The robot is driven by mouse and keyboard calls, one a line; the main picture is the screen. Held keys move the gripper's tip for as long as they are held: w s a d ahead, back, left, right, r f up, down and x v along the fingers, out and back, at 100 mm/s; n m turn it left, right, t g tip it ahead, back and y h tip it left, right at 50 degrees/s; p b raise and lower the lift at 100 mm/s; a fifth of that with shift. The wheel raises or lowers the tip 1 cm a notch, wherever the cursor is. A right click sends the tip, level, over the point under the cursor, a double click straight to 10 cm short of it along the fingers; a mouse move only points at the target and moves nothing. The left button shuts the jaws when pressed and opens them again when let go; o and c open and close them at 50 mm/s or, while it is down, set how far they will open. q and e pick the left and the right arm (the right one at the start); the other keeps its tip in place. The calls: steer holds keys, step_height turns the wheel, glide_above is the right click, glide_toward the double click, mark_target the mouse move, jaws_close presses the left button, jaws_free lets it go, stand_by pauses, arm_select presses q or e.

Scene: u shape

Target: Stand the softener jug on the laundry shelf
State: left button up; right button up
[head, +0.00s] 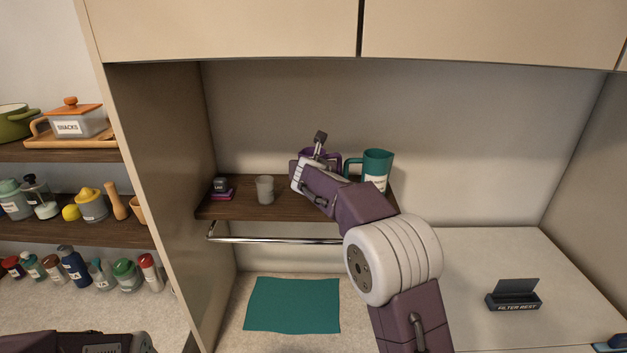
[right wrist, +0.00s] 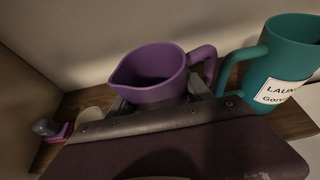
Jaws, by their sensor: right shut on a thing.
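A purple jug (right wrist: 152,72) with a pouring lip and a handle on its right shows in the right wrist view; I take it for the softener jug. In the head view the purple jug (head: 333,156) is mostly hidden behind my right gripper (head: 314,160). That gripper is shut on the jug, which looks upright at the laundry shelf (head: 238,208). Whether its base touches the wood is hidden. A teal jug (head: 377,164) with a white label stands close on its right. My left gripper is out of view; only part of my left arm shows at the lower left.
A grey cup (head: 265,189) and a small dark-topped item on a purple block (head: 221,189) stand on the shelf's left part. A metal rail (head: 275,240) runs below. A teal mat (head: 292,304) lies on the counter. Cupboards (head: 225,28) overhang the shelf.

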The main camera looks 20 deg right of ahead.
step_height(320, 180, down, 3)
steer(key=shift+f+b, duration=0.1)
steer(key=shift+b, duration=0.75)
steer(key=shift+w+f, duration=0.1)
steer(key=shift+f, duration=0.05)
steer(key=shift+w+f, duration=0.15)
steer(key=shift+f, duration=0.15)
steer(key=o, duration=1.6)
steer(key=shift+o, duration=0.2)
